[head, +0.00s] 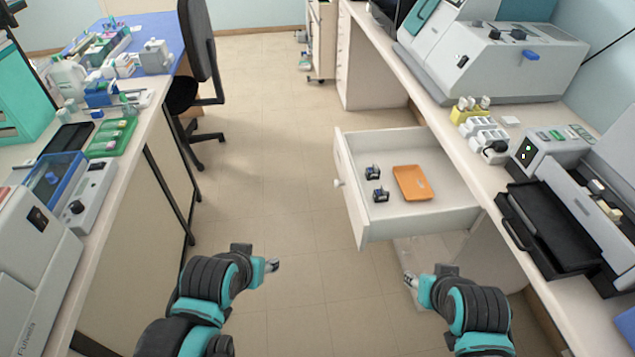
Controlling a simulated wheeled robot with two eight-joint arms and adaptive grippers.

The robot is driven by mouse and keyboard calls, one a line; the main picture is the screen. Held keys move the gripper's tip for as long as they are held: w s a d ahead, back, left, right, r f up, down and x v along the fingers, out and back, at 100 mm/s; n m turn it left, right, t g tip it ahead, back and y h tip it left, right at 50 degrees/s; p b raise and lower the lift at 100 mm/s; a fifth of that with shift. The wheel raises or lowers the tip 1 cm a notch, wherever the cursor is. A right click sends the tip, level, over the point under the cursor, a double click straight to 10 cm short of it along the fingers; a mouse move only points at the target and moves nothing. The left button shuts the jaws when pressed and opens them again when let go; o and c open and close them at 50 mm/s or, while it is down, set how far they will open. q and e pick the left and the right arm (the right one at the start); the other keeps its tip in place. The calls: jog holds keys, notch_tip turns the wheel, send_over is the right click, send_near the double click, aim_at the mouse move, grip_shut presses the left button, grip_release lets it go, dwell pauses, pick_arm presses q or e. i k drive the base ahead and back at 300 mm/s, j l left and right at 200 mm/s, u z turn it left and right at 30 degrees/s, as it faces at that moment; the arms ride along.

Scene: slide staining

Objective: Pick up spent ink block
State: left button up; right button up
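Two small dark blocks with blue and white parts lie in the open drawer: the rear block (373,172) and the front block (380,194). They look alike at this size, and I cannot tell whether either one is the spent ink block. My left gripper (271,265) is over the aisle floor, left of the drawer and well apart from the blocks. My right gripper (409,281) is in front of the drawer, nearer to me and apart from it. I see nothing held in either gripper, but their finger gaps are too small to judge.
The white drawer (452,217) juts into the aisle from the right bench and also holds an orange tray (405,171). A black-trayed printer-like machine (548,232) stands on the right bench. A black chair (201,62) stands at the left bench. The aisle floor between is clear.

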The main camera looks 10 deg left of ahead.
aim_at(593, 189)
jog(key=l+z, duration=0.15)
jog(key=z, duration=1.35)
